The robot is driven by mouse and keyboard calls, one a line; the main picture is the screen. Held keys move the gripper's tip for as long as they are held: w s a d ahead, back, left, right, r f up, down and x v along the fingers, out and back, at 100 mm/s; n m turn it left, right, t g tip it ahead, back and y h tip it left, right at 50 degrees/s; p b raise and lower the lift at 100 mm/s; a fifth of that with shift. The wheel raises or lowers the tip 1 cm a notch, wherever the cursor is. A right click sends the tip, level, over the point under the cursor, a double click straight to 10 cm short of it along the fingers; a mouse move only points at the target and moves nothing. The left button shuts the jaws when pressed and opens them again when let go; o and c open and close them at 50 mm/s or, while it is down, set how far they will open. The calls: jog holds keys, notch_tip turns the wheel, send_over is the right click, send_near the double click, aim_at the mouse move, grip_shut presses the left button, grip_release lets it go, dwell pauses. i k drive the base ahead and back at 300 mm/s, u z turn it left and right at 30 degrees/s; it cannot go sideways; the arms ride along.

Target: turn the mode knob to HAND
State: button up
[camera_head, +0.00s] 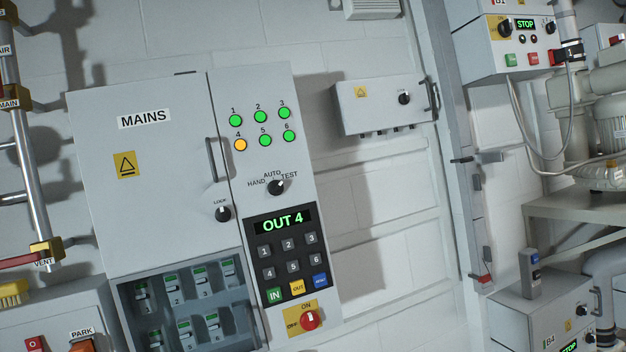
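The mode knob (276,188) is a small black knob on the right-hand section of the light grey MAINS cabinet (150,195). The labels HAND, AUTO and TEST are printed around its upper side, with HAND at the left, AUTO at the top and TEST at the right. Its pale pointer mark seems to lean up and right, toward TEST, but it is small. Nothing covers the knob. My gripper is not in view.
Above the knob are numbered lamps; lamp 4 (241,145) is amber, the others green. Below are a display (282,222) reading OUT 4, a keypad and a red ON/OFF switch (310,320). The LOCK knob (223,214) and door handle (214,160) stand close at left.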

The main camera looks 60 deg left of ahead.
aim_at(275, 188)
jog(key=u, duration=0.6)
jog(key=i, duration=1.15)
jog(key=u, duration=0.85)
jog(key=k, duration=0.7)
jog(key=u, duration=0.15)
jog(key=i, duration=0.75)
jog(key=z, duration=0.05)
